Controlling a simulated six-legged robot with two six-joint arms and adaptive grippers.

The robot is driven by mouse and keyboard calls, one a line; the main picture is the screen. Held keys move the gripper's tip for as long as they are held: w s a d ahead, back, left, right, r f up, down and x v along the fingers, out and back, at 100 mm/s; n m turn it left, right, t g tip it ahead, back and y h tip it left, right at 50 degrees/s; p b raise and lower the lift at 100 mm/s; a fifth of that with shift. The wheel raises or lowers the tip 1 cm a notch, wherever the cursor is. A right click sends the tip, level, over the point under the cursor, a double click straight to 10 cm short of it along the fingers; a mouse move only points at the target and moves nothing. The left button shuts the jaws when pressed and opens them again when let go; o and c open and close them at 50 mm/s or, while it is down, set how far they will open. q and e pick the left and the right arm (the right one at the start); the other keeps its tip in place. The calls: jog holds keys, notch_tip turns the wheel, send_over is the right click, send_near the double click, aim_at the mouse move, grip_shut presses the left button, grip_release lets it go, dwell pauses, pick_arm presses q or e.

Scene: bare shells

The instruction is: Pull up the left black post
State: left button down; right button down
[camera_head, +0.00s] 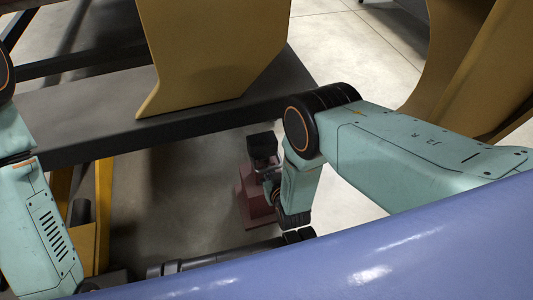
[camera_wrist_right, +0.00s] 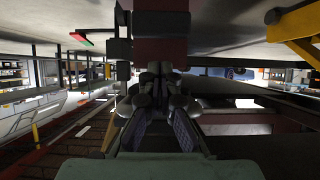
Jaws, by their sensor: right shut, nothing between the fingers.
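A short black post (camera_head: 262,145) rises from a dark red block (camera_head: 243,205) below the dark beam in the head view. I cannot tell for certain whether it is the left post. My right gripper (camera_head: 269,182) is beside the block, partly hidden by its own wrist. In the right wrist view the shut, empty fingers (camera_wrist_right: 160,72) point toward a dark red surface (camera_wrist_right: 160,50) with a black part (camera_wrist_right: 160,5) above it. I cannot tell whether they touch it. My left arm comes in at the left; its gripper is not in view.
A dark frame beam (camera_head: 190,125) crosses behind the post, with a large yellow panel (camera_head: 205,60) above it. Yellow legs (camera_head: 103,215) stand at the left. A dark grey cylinder (camera_head: 220,258) lies low in front. A blue curved surface (camera_head: 350,260) fills the lower right.

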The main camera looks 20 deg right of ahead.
aim_at(265, 149)
dwell(0.3)
jog(key=shift+w+r+p, duration=0.15)
jog(key=shift+r+p, duration=3)
jog(key=shift+r, duration=0.4)
jog(key=shift+r+p, duration=1.95)
jog(key=shift+r, duration=0.25)
jog(key=shift+f+b, duration=1.3)
jog(key=shift+f, duration=0.15)
jog(key=s+p, duration=0.3)
jog(key=s, duration=0.6)
jog(key=shift+s+d+p, duration=0.15)
jog(key=shift+p, duration=0.15)
